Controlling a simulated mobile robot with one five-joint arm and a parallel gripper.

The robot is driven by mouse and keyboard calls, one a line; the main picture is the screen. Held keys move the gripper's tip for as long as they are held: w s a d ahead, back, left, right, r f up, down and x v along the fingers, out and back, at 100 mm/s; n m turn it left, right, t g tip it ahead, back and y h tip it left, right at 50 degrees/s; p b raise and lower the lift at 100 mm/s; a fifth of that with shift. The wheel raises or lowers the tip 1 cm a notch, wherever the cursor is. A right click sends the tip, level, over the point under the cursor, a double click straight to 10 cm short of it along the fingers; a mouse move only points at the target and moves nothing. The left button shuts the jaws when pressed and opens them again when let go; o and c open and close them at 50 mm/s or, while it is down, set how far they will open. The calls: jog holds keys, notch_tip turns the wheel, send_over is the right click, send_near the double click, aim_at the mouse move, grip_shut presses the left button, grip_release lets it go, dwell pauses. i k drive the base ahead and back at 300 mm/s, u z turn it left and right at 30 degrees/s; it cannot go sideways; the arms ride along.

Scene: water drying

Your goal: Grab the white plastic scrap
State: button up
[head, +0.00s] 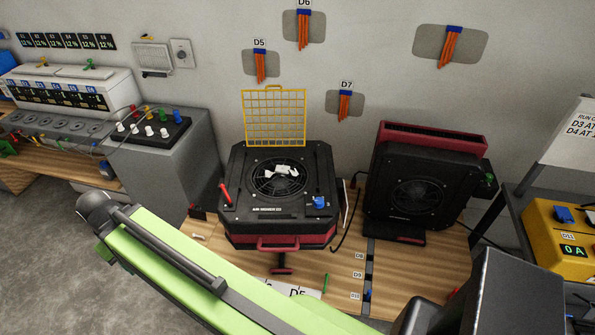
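The white plastic scrap (286,171) is a small crumpled white piece. It lies on the round fan grille in the top of the black and red air mover (240,180) in the middle of the head view. My green and grey arm crosses the foreground, in front of and below the air mover. My gripper cannot be seen, so its place relative to the scrap and whether it is open or shut do not show.
A yellow grid guard (274,117) stands upright behind the grille. A red lever (224,193) and a blue knob (319,202) flank it. A second black and red fan unit (420,180) stands tilted at right. A grey cabinet (180,165) stands left. A yellow meter (560,245) is far right.

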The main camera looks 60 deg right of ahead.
aim_at(284, 169)
jog(key=z, duration=0.2)
jog(key=i, duration=1)
jog(key=u, duration=0.1)
